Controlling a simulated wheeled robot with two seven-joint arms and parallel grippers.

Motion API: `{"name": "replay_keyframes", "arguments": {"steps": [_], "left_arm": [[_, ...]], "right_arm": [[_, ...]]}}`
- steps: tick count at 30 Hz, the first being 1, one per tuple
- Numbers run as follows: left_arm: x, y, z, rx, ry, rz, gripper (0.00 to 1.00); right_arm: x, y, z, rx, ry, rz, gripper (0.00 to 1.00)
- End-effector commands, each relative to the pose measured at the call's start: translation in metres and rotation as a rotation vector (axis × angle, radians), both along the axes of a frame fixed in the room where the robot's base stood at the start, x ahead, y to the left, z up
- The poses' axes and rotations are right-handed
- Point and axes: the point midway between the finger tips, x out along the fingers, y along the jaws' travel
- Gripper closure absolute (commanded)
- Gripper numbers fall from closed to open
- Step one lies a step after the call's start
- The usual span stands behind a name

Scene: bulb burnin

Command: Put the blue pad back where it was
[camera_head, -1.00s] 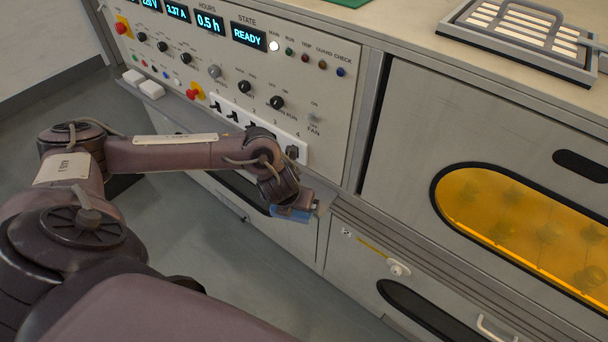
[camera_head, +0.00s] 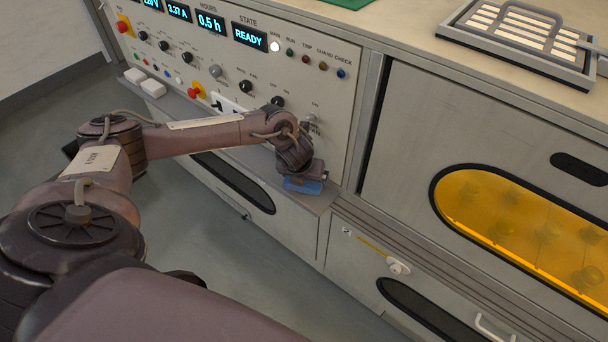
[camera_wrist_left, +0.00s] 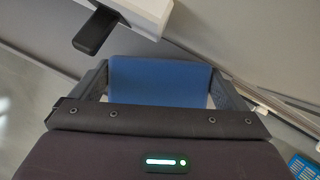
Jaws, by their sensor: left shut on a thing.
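The blue pad (camera_head: 303,186) is held in my left gripper (camera_head: 303,178), just above or at the narrow ledge (camera_head: 322,200) below the control panel's right end. I cannot tell whether it touches the ledge. In the left wrist view the pad (camera_wrist_left: 160,80) spans the space between the two fingers of my left gripper (camera_wrist_left: 160,88), which are shut on it. My right gripper is in neither view.
The control panel (camera_head: 330,85) with knobs, switches and a READY display stands right behind my left arm. Two white blocks (camera_head: 153,88) sit on the ledge's left end. An amber window (camera_head: 530,230) is at right. A grey rack (camera_head: 520,40) lies on top. A black switch lever (camera_wrist_left: 97,32) is close in the left wrist view.

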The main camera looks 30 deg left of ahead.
Motion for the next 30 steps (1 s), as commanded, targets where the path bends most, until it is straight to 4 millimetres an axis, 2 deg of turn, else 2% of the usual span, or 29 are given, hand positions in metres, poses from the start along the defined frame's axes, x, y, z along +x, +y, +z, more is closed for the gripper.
{"name": "replay_keyframes", "arguments": {"steps": [2,8,14,24,30], "left_arm": [[0.0,0.0,-0.001,0.0,0.0,0.0,0.0],[0.0,0.0,0.0,0.001,0.0,0.0,0.0],[-0.005,-0.001,0.011,0.0,-0.001,-0.001,0.0],[-0.074,-0.023,0.01,0.001,0.004,-0.003,0.0],[-0.106,-0.034,0.01,-0.001,0.002,-0.002,0.0]], "right_arm": [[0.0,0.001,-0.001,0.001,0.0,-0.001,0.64],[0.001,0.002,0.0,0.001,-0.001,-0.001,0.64],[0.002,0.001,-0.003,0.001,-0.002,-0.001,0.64],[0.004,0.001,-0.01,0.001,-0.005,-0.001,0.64],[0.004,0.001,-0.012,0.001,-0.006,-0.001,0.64]]}}
